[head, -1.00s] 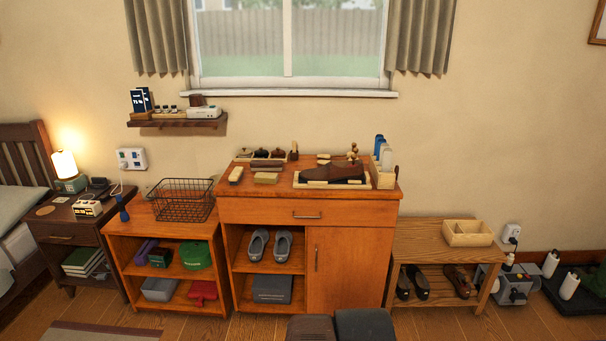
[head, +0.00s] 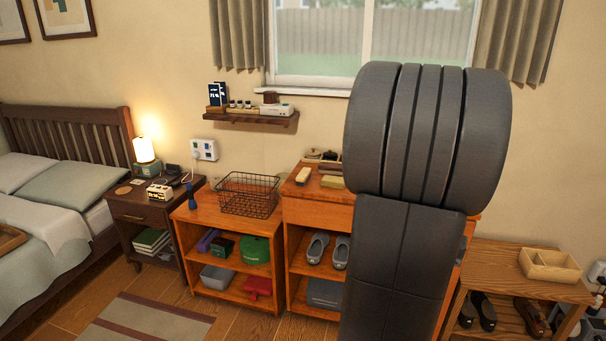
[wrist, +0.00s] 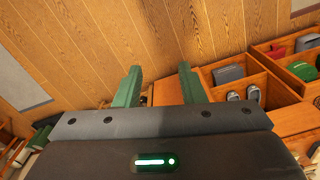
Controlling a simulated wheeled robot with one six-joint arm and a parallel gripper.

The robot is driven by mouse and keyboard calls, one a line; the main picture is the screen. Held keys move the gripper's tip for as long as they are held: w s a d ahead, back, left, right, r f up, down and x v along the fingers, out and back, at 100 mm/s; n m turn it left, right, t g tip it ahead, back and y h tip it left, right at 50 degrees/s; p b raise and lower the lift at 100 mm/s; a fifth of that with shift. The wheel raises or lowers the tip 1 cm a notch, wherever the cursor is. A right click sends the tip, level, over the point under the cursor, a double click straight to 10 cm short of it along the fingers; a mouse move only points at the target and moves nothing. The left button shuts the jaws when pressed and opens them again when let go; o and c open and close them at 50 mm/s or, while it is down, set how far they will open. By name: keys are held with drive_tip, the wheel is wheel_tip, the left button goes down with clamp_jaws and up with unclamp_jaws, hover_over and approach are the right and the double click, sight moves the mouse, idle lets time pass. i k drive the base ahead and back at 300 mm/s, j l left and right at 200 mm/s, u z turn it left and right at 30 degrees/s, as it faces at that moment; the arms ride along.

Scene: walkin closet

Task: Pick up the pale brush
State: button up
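Two small pale pieces lie on the left part of the orange-brown cabinet top in the head view: a pale brush-like piece (head: 303,174) at the left edge and a pale yellowish block (head: 332,181) to its right. Which one is the pale brush I cannot tell for sure. My gripper (wrist: 160,72) shows in the wrist view, with two green fingers apart and nothing seen between them. It points over the wooden floor and the lower furniture, away from the pale pieces. My raised arm hides the middle and right of the cabinet top in the head view.
A black wire basket (head: 248,194) stands on the lower shelf unit (head: 205,213) left of the cabinet (head: 318,212). A wall shelf (head: 252,119) hangs above. A bench with a pale divided tray (head: 549,265) is at the right. Floor in front is open, with a striped rug (head: 145,322).

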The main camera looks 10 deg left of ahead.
sight(302, 177)
drive_tip(key=i+j+u, duration=0.1)
drive_tip(key=i+j, duration=0.2)
drive_tip(key=i, duration=0.15)
drive_tip(key=i+j+u, duration=0.1)
drive_tip(key=i+j, duration=0.15)
drive_tip(key=i, duration=0.2)
drive_tip(key=i+j+u, duration=0.1)
drive_tip(key=i, duration=0.4)
drive_tip(key=i+j+u, duration=0.1)
drive_tip(key=i+j, duration=0.2)
drive_tip(key=i, duration=0.2)
drive_tip(key=i+j+u, duration=0.1)
drive_tip(key=i, duration=0.35)
